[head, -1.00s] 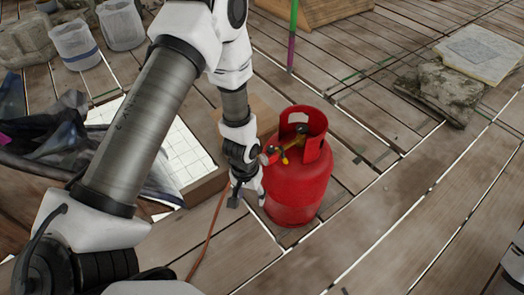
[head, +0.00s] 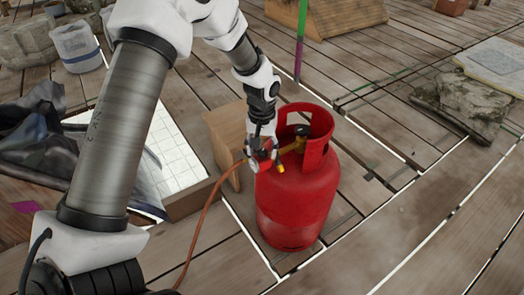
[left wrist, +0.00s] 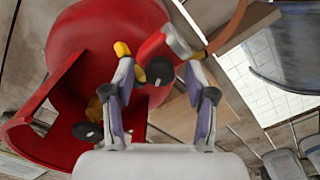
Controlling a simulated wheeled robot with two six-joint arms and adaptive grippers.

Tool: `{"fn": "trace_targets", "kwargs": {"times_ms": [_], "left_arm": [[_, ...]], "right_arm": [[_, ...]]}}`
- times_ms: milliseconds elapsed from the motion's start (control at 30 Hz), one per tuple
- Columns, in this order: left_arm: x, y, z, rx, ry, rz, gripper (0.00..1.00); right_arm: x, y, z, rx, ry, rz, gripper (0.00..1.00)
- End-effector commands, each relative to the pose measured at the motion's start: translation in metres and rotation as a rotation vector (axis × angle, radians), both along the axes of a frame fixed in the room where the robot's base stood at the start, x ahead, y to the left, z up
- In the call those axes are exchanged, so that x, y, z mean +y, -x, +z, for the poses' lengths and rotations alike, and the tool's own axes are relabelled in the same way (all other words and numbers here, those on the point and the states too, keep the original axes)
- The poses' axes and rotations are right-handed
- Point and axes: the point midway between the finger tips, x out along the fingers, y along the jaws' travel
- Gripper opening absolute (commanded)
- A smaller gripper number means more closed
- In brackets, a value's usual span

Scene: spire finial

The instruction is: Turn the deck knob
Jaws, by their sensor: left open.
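A red gas cylinder (head: 297,200) stands upright on the plank deck in the head view, with a raised collar around its top. A red regulator with a pale round face (head: 253,166), a yellow part (head: 280,168) and an orange hose sit at the cylinder's top left. Contact cannot be told. My right gripper is not seen.
The orange hose (head: 204,220) runs down to the front left. A white gridded panel (head: 175,150) and dark cloth (head: 40,150) lie left. Stone slabs (head: 465,100) lie right. Deck at front right is clear.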

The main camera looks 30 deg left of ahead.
Motion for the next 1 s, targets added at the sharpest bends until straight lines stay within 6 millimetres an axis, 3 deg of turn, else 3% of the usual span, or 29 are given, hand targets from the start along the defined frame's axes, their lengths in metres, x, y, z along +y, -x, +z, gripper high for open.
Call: {"fn": "trace_targets", "kwargs": {"times_ms": [133,300,667,1000], "left_arm": [[0.0,0.0,0.001,0.0,0.0,-0.001,0.56],[0.0,0.0,0.001,0.0,0.0,-0.001,0.0],[0.0,0.0,0.002,0.001,-0.001,-0.021,0.0],[0.0,0.0,0.007,0.002,0.0,-0.185,0.0]], "right_arm": [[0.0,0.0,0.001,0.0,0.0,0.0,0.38],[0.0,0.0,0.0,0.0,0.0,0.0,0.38],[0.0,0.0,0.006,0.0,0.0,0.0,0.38],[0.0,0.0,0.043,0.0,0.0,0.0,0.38]]}}
